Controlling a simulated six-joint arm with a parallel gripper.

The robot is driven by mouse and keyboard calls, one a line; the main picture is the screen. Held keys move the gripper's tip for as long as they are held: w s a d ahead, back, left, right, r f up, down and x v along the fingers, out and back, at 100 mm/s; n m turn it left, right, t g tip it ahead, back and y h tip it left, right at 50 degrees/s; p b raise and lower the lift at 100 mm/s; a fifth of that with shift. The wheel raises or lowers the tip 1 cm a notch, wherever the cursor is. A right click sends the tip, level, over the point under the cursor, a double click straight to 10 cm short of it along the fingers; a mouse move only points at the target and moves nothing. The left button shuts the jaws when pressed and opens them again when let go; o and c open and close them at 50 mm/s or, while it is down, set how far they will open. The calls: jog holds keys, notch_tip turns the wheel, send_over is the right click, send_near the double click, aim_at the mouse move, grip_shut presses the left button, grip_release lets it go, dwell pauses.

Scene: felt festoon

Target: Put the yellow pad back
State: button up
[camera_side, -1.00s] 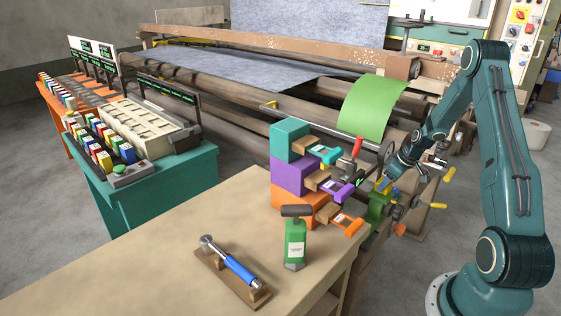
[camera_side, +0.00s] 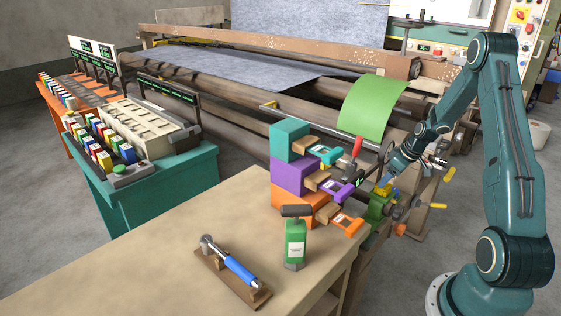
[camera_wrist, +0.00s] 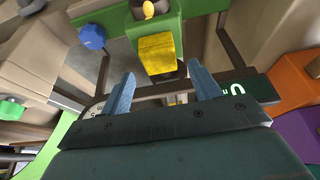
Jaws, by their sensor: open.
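The yellow pad (camera_wrist: 156,53) sits in a green holder (camera_wrist: 168,22) in the wrist view, just beyond my fingertips and roughly centred between them. In the side view the yellow pad (camera_side: 383,190) shows small at the green holder (camera_side: 377,207), partly hidden by nearby parts. My gripper (camera_wrist: 162,88) is open, with its two blue fingers apart and nothing between them. In the side view my gripper (camera_side: 387,182) points down toward the holder, close to the yellow pad. I cannot tell whether any finger touches it.
Stacked teal (camera_side: 289,140), purple (camera_side: 288,176) and orange (camera_side: 290,207) blocks with handled tools stand left of my gripper. A green bottle-shaped tool (camera_side: 295,240) and a blue-handled tool (camera_side: 238,270) are on the bench (camera_side: 150,275). A red-handled lever (camera_side: 357,147) stands close by.

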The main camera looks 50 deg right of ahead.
jog(key=v, duration=1)
jog(key=shift+r, duration=0.35)
jog(key=shift+a, duration=0.1)
jog(key=w+a+r, duration=0.1)
jog(key=a+r, duration=0.6)
jog(key=a, duration=0.3)
jog(key=w+a+r, duration=0.1)
jog(key=a+r, duration=0.5)
jog(key=a, duration=0.4)
jog(key=s+a+r+t, duration=0.1)
jog(key=s+a+r, duration=0.3)
jog(key=s+a, duration=1)
jog(key=a, duration=0.3)
jog(key=shift+r, duration=0.25)
